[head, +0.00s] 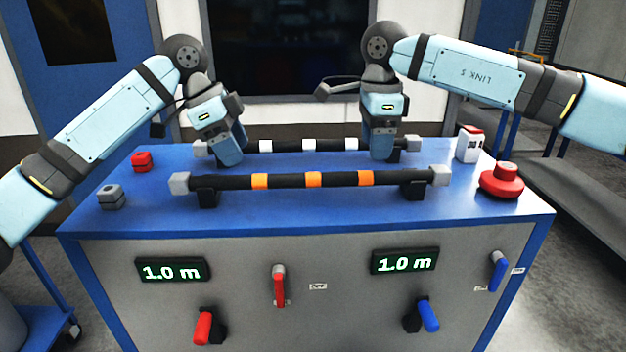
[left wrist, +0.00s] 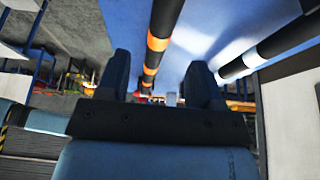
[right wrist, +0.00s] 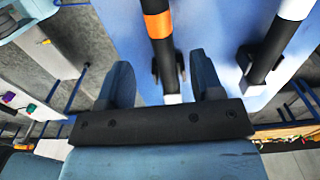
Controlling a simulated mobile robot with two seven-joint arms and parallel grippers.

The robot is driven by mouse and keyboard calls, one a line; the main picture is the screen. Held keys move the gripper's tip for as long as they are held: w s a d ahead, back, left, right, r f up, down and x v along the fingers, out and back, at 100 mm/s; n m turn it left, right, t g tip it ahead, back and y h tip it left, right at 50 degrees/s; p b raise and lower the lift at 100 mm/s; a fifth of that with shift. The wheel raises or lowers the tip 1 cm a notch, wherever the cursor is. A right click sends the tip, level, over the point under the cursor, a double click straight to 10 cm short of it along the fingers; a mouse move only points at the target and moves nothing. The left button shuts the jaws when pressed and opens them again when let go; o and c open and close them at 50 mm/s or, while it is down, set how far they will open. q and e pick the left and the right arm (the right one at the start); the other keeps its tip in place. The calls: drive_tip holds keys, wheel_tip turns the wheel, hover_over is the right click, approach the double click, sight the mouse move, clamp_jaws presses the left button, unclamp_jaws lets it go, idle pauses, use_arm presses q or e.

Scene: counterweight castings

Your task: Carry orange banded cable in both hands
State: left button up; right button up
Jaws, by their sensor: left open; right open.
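The orange banded cable (head: 337,180) is a straight black bar with several orange bands and grey end caps. It rests on two black supports (head: 413,189) along the front of the blue-topped bench. My left gripper (head: 230,162) is open and points down near its left part, appearing just behind it in the head view. My right gripper (head: 382,155) is open and points down near its right part. In the left wrist view the orange banded cable (left wrist: 165,18) runs on beyond the open fingers. In the right wrist view it (right wrist: 158,27) also lies beyond the open, empty fingers.
A white banded cable (head: 308,145) lies behind, parallel to the orange one, partly hidden by my grippers. Red (head: 141,161) and grey (head: 111,196) blocks sit at left. A red button (head: 502,181) and a white box (head: 469,145) stand at right. The bench top (head: 300,215) is clear in front.

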sight(252, 176)
use_arm(q)
drive_tip(key=x, duration=0.7)
drive_tip(key=shift+d, duration=0.1)
use_arm(e)
wheel_tip(252, 176, down, 7)
drive_tip(key=shift+f, duration=0.1)
use_arm(q)
clamp_jaws()
use_arm(e)
clamp_jaws()
